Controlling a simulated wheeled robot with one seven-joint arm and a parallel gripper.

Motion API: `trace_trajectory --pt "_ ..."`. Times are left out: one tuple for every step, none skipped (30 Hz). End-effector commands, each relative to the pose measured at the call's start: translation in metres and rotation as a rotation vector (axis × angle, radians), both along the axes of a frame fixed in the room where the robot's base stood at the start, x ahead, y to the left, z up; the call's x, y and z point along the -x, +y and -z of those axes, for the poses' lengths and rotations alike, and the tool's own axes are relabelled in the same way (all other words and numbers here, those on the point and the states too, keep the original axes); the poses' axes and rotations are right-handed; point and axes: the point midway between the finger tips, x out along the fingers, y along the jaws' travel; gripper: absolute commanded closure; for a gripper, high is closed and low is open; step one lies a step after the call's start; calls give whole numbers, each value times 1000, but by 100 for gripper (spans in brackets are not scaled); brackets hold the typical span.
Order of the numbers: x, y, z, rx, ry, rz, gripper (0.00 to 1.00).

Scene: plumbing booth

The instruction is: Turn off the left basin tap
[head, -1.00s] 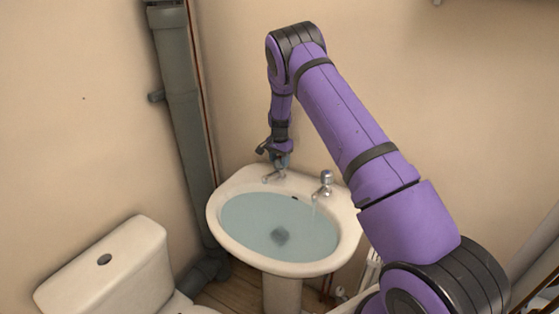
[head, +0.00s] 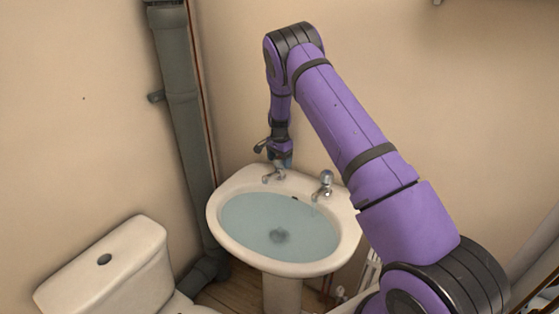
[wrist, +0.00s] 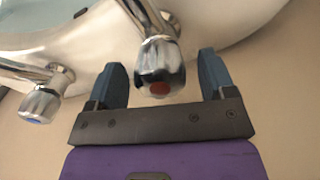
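The left basin tap (head: 273,175) is chrome and stands at the back left of the basin in the head view. In the wrist view this tap's handle (wrist: 160,68) has a red dot and sits between my fingers. My gripper (wrist: 164,77) is open, with a finger on each side of the handle and small gaps visible. In the head view my gripper (head: 281,158) is just above and behind the left tap, partly hiding its top. I cannot make out any water running from its spout.
The right tap (head: 325,184) stands beside it; its handle (wrist: 40,106) has a blue dot in the wrist view. The white basin (head: 228,247) holds water. A toilet cistern (head: 118,262) is at the lower left, and a grey pipe (head: 181,100) runs up the corner.

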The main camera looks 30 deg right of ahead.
Motion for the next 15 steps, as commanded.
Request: trace_trajectory --pt "0 0 0 0 0 0 24" --pt "0 0 0 0 0 0 24" --pt "0 0 0 0 0 -1 24" --pt "0 0 0 0 0 -1 24" --pt "0 0 0 0 0 -1 24" --pt "0 0 0 0 0 -1 24" --pt "0 0 -1 0 0 -1 24" --pt "0 0 -3 0 0 -1 24" --pt "0 0 -5 1 -1 -1 24" --pt "0 0 -8 1 -1 -1 24" --pt "-1 0 -12 1 -3 -1 24" --pt "-1 0 -18 1 -4 -1 24" --pt "-1 0 -22 1 -3 -1 24" --pt "0 0 -27 0 -2 -1 24" --pt "-1 0 -35 0 -3 -1 24"
